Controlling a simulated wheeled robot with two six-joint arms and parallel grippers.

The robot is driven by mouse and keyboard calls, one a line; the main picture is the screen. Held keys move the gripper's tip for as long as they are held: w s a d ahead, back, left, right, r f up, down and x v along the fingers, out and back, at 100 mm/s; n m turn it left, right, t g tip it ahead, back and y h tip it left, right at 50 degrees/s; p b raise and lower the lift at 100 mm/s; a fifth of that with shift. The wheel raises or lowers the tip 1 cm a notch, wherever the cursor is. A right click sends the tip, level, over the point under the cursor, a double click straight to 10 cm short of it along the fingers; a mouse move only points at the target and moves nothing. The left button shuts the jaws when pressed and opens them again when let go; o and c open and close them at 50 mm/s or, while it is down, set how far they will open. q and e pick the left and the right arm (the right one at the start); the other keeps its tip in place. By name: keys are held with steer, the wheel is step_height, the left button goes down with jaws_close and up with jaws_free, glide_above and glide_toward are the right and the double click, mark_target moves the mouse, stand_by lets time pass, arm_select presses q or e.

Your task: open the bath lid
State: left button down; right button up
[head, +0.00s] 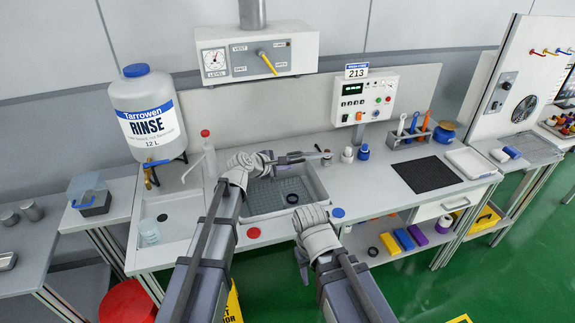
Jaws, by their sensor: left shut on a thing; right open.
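The bath (322,192) is a grey, sunken rectangular basin in the worktop, with a grid-like floor and a small dark round thing (292,198) inside. No lid can be made out for certain over it; my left arm hides its left part. My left gripper (316,156) reaches across the bath's back edge. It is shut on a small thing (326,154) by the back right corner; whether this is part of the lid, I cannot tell. My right gripper (301,263) is lower, in front of the worktop edge, open and apart from the bath.
A rinse tank (147,115) and a wash bottle (208,155) stand left. A control box (365,100) and tool rack (408,137) stand behind right. A black mat (426,174) lies right. Red (253,233) and blue (338,212) discs sit at the front edge.

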arm_select(q)
steer(key=w+a+r+n+g+p, duration=0.2)
steer(key=w+a+r+p, duration=0.3)
steer(key=w+r+p, duration=0.7)
steer(key=shift+w+g+h+p, duration=0.3)
steer(key=shift+w+g+p, duration=0.65)
steer(key=shift+w, duration=0.65)
steer(key=shift+r, duration=0.1)
steer(key=c, duration=1.2)
jaws_free()
steer(key=shift+o, duration=0.2)
steer(key=shift+r, duration=0.1)
